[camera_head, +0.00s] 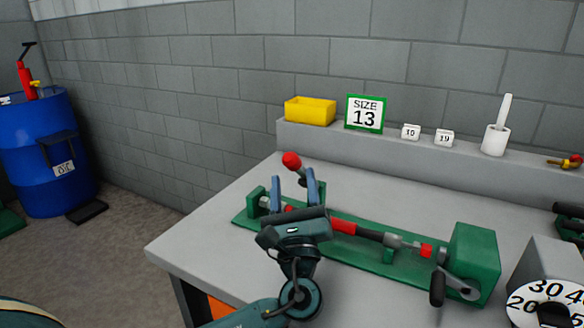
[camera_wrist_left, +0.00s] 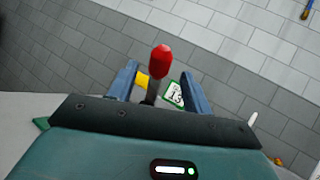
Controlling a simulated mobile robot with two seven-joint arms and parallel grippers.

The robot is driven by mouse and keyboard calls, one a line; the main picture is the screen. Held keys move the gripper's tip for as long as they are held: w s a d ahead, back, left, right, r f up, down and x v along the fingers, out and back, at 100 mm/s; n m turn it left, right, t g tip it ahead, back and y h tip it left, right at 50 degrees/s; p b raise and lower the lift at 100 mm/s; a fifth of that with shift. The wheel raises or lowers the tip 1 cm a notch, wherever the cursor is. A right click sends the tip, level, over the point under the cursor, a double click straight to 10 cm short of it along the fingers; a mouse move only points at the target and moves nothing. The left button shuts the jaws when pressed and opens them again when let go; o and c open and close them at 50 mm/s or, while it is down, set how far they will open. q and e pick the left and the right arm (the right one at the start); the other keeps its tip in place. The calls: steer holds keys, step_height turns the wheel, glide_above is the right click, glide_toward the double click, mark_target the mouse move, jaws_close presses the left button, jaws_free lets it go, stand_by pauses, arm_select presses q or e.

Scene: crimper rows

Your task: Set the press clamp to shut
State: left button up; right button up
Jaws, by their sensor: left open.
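The press (camera_head: 385,258) is a long green fixture lying on the workbench, with a red and grey rod along it and a green block at its right end. At its left end the clamp lever stands up, topped by a red knob (camera_head: 291,160). My left gripper (camera_head: 293,178) is open at that end, its blue fingers pointing up just below the knob. In the left wrist view the knob (camera_wrist_left: 160,62) shows between the open fingers (camera_wrist_left: 158,78); I cannot tell whether they touch the lever. My gripper hides the clamp's lower parts. My right gripper is not in view.
A ledge behind the bench holds a yellow bin (camera_head: 310,110), a "SIZE 13" sign (camera_head: 365,114), small number blocks (camera_head: 411,132) and a white cup (camera_head: 495,140). A numbered dial (camera_head: 550,305) stands at right. A blue barrel (camera_head: 45,150) stands on the floor at left.

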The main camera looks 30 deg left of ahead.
arm_select(q)
steer(key=v, duration=0.7)
steer(key=shift+s+d+f+b, duration=0.15)
steer(key=shift+s+b, duration=0.1)
steer(key=shift+b, duration=0.1)
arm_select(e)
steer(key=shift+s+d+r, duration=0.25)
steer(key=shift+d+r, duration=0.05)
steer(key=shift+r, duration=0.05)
